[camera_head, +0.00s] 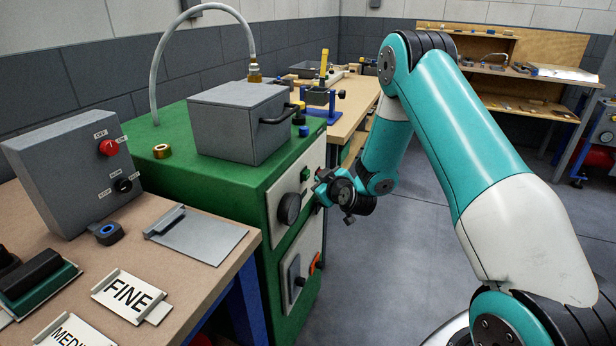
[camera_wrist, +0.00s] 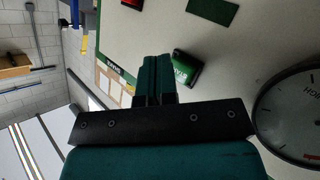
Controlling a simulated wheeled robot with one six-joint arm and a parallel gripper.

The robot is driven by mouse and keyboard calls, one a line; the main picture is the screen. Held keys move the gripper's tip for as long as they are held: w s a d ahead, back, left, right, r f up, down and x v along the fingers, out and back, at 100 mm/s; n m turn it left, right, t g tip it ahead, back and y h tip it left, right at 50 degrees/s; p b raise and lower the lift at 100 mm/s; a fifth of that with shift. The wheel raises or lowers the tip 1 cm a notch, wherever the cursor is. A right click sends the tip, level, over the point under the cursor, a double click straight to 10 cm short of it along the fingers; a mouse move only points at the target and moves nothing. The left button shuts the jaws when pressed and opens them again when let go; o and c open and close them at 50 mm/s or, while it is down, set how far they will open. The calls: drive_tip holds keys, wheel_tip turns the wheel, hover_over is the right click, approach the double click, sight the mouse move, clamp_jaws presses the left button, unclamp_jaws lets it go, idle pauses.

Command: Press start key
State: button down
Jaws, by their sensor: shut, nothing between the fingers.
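The start key is a small green block with white lettering, only partly readable, on the light front panel (camera_head: 276,208) of the green machine. In the wrist view the key (camera_wrist: 187,70) stands out from the panel just right of my fingertips (camera_wrist: 154,62). In the head view a green key (camera_head: 304,174) shows on the panel, just left of my gripper (camera_head: 319,181). My gripper is shut and empty, with its fingers pointing at the panel. I cannot tell whether a fingertip touches the key or the panel.
A round gauge (camera_wrist: 296,112) is right of my gripper in the wrist view. A flat dark green rectangle (camera_wrist: 212,12) lies beyond the key. A grey box (camera_head: 238,118) with a handle stands on the machine. The floor (camera_head: 385,270) right of the machine is clear.

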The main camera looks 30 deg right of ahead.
idle(0.4)
drive_tip(key=shift+w+a+p, duration=0.3)
drive_tip(key=shift+w+p, duration=0.05)
drive_tip(key=shift+w, duration=0.05)
drive_tip(key=shift+w+a+p, duration=0.3)
drive_tip(key=shift+w+p, duration=0.1)
drive_tip(key=shift+p, duration=0.05)
idle(0.7)
drive_tip(key=shift+s+d+b, duration=0.6)
drive_tip(key=shift+s+b, duration=0.15)
drive_tip(key=shift+b, duration=0.5)
